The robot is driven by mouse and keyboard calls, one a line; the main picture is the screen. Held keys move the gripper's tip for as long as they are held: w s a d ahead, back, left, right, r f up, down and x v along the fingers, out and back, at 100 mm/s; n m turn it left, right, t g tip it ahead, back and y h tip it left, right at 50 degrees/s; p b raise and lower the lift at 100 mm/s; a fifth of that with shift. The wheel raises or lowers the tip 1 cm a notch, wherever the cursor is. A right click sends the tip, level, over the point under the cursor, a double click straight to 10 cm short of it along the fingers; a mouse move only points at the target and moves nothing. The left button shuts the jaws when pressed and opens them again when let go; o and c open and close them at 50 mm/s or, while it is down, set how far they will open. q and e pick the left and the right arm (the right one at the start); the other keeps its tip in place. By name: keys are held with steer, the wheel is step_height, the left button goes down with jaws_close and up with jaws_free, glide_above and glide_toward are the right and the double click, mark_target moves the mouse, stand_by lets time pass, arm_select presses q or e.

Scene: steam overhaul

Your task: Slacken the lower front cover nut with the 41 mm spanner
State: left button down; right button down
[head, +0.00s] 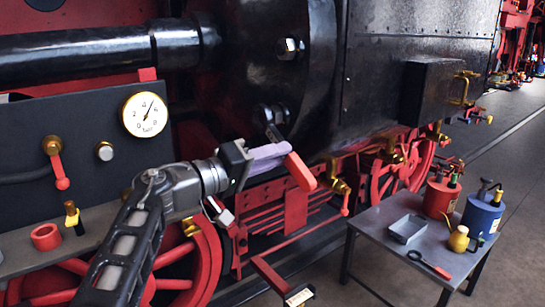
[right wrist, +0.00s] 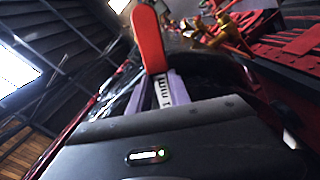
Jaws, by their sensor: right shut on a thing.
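The spanner's red end (head: 300,172) sticks out to the right of my right gripper (head: 268,156) in the head view. The right gripper is shut on the spanner, its purple fingers along the shaft. In the right wrist view the red end (right wrist: 149,38) rises beyond the fingers (right wrist: 160,92), and a white label with dark lettering shows between them. The lower front cover nut (head: 268,114) sits low on the black cylinder cover, just above the gripper. A grey tip shows between gripper and nut; I cannot tell whether it is around the nut. My left gripper is not in view.
The upper cover nut (head: 290,48) is higher on the cover. A pressure gauge (head: 144,114) is on a dark panel at left. A grey table (head: 385,235) at lower right carries a tray (head: 407,229), cans and a red-handled tool. Red wheels and brass valves lie below the cylinder.

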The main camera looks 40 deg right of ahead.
steer(key=shift+d+r+b, duration=0.1)
steer(key=shift+d+b, duration=0.35)
steer(key=shift+d, duration=1.15)
stand_by(2.2)
steer(key=shift+s+r+n+p, duration=0.15)
steer(key=shift+r+n+p, duration=0.2)
steer(key=shift+p, duration=0.1)
steer(key=shift+s+r+n+p, duration=0.25)
steer(key=shift+n+p, duration=0.1)
steer(key=shift+n, duration=0.1)
steer(key=shift+s+r+n+p, duration=0.1)
steer(key=shift+r+n+p, duration=0.3)
steer(key=shift+r+p, duration=0.25)
steer(key=shift+n+p, duration=0.35)
steer(key=shift+n, duration=0.05)
